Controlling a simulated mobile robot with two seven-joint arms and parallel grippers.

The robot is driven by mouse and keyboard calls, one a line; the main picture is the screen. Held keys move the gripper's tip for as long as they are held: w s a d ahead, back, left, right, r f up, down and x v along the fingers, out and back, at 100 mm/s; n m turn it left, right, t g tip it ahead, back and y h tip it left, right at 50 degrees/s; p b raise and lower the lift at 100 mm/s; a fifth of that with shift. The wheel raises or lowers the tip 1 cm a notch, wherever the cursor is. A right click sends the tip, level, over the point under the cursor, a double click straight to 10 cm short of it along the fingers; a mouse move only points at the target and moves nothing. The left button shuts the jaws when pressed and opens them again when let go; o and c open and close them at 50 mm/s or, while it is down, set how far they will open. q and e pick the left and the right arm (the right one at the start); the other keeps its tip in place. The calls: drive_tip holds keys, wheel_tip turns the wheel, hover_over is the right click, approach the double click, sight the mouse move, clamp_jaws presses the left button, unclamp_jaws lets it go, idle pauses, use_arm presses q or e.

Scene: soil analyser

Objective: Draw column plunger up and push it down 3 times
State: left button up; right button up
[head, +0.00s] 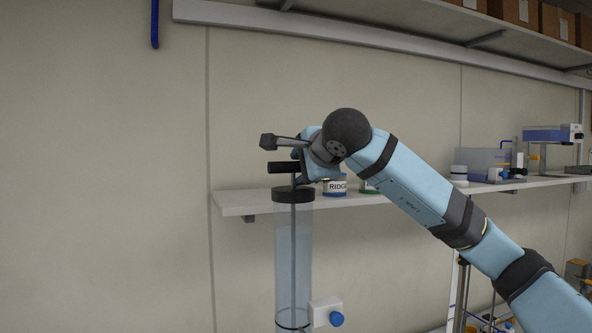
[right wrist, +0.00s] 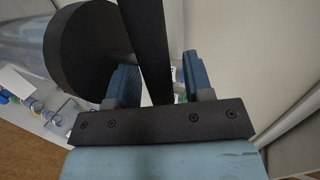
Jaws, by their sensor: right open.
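The clear column (head: 293,250) stands upright with pale blue contents and a black cap (head: 293,195). The plunger's thin rod runs down inside it, and its black crossbar handle (head: 282,168) sits a short way above the cap. My right gripper (head: 299,168) is at the right end of the handle. In the right wrist view the handle (right wrist: 148,45) passes between the blue fingers of the open gripper (right wrist: 160,80), with a gap on the right finger's side. The cap (right wrist: 85,50) shows beside it. My left gripper is not in view.
A wall shelf (head: 245,203) runs behind the column, holding a labelled jar (head: 335,186) and lab devices at the right. A white block with a blue knob (head: 336,318) is at the column's lower right. The wall area left of the column is clear.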

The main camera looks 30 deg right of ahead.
drive_tip(key=shift+c, duration=0.2)
drive_tip(key=c, duration=0.8)
wheel_tip(320, 180, up, 5)
drive_tip(key=p, duration=0.3)
drive_tip(key=shift+r, duration=0.2)
wheel_tip(320, 180, up, 7)
drive_tip(key=shift+f, duration=0.15)
